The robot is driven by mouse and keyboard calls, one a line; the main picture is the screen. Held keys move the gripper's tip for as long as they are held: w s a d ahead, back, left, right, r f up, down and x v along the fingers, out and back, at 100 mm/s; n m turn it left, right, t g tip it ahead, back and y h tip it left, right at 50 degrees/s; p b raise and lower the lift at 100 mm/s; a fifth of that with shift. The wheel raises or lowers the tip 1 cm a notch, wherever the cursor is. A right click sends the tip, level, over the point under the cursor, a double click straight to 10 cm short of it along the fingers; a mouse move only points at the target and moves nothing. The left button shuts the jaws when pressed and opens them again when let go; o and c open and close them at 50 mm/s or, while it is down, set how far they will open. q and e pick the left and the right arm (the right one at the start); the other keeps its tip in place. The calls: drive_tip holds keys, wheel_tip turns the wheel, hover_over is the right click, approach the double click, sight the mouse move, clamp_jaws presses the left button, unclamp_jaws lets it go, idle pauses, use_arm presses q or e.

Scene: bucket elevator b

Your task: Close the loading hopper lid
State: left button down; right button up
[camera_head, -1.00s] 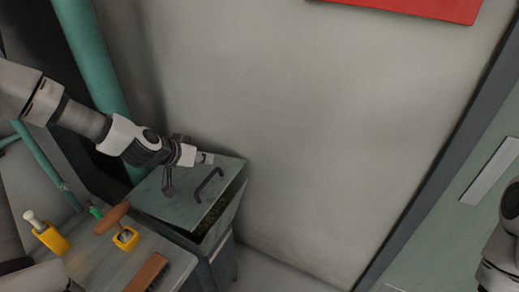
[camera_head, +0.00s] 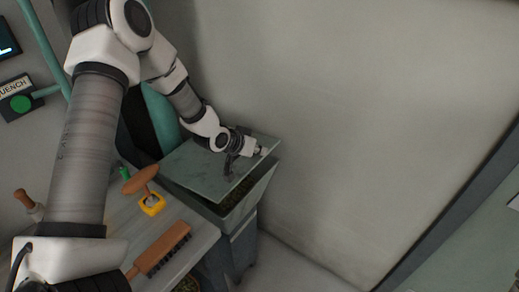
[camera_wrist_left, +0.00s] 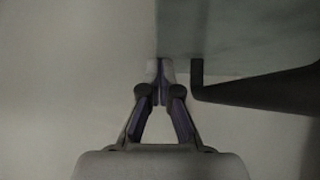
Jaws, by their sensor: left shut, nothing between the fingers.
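The loading hopper lid (camera_head: 192,172) is a flat grey-green plate over the hopper (camera_head: 250,198) beside the wall. The lid sits raised along its near right side, where a gap shows dark contents. Its dark handle (camera_head: 229,168) is partly hidden by my left wrist. My left gripper (camera_head: 261,151) is over the lid's far right part, fingers shut and empty. In the left wrist view the shut fingertips (camera_wrist_left: 160,68) are at the edge of the lid (camera_wrist_left: 255,35), just left of the handle (camera_wrist_left: 265,90); contact is unclear. My right gripper is out of view.
A bench (camera_head: 140,225) left of the hopper carries a wooden brush (camera_head: 165,247), a yellow holder (camera_head: 152,204) with a brown-handled tool (camera_head: 140,180), and a green item (camera_head: 125,173). The wall (camera_head: 370,130) bounds the far side.

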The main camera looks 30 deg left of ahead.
sight(259, 160)
use_arm(q)
drive_tip(key=f+b, duration=0.1)
drive_tip(key=f, duration=0.1)
drive_tip(key=d+f+b, duration=0.1)
drive_tip(key=f+b, duration=0.1)
drive_tip(key=shift+s, duration=0.1)
drive_tip(key=shift+d+f+b, duration=0.1)
drive_tip(key=shift+f+b, duration=0.1)
drive_tip(key=shift+b, duration=0.1)
drive_tip(key=shift+r, duration=0.3)
